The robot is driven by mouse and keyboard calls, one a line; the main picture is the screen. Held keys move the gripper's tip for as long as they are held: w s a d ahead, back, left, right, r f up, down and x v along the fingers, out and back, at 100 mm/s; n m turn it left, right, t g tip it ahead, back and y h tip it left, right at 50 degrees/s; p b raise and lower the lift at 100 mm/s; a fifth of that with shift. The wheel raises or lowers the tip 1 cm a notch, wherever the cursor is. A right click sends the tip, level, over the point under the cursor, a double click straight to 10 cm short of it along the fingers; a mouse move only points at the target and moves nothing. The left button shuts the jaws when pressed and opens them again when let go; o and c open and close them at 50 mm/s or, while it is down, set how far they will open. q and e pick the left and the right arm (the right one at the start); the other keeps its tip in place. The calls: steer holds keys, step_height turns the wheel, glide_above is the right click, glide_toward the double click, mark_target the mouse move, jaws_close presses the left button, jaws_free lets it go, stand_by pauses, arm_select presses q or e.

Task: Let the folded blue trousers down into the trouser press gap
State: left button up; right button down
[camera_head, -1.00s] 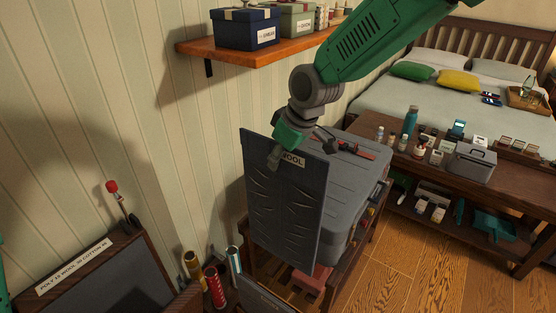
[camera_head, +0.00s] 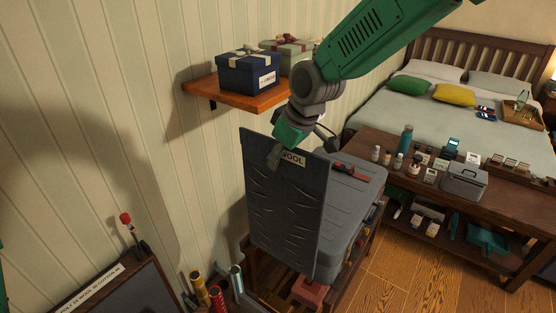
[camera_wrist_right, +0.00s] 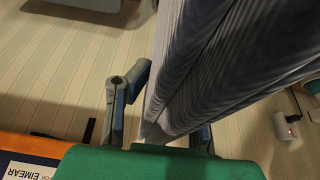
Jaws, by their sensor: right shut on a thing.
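The folded blue trousers (camera_head: 284,215) hang as a flat, creased dark blue panel with a label reading WOOL near the top. My right gripper (camera_head: 275,155) is shut on their top edge and holds them upright, clear of the press. In the right wrist view the trousers (camera_wrist_right: 225,60) run between the two fingers (camera_wrist_right: 160,130). The trouser press (camera_head: 125,289) stands at the bottom left, with a fabric label along its top edge and a red knob (camera_head: 125,218) on a stem. Its gap cannot be made out. My left gripper is not in view.
A grey case (camera_head: 350,195) sits on a wooden rack behind the trousers. Several coloured tubes (camera_head: 217,296) stand between press and trousers. A wall shelf (camera_head: 225,93) with gift boxes is above left. A bench (camera_head: 400,180) with small items and a bed stand at right.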

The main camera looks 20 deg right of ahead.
steer(key=shift+r, duration=3.3)
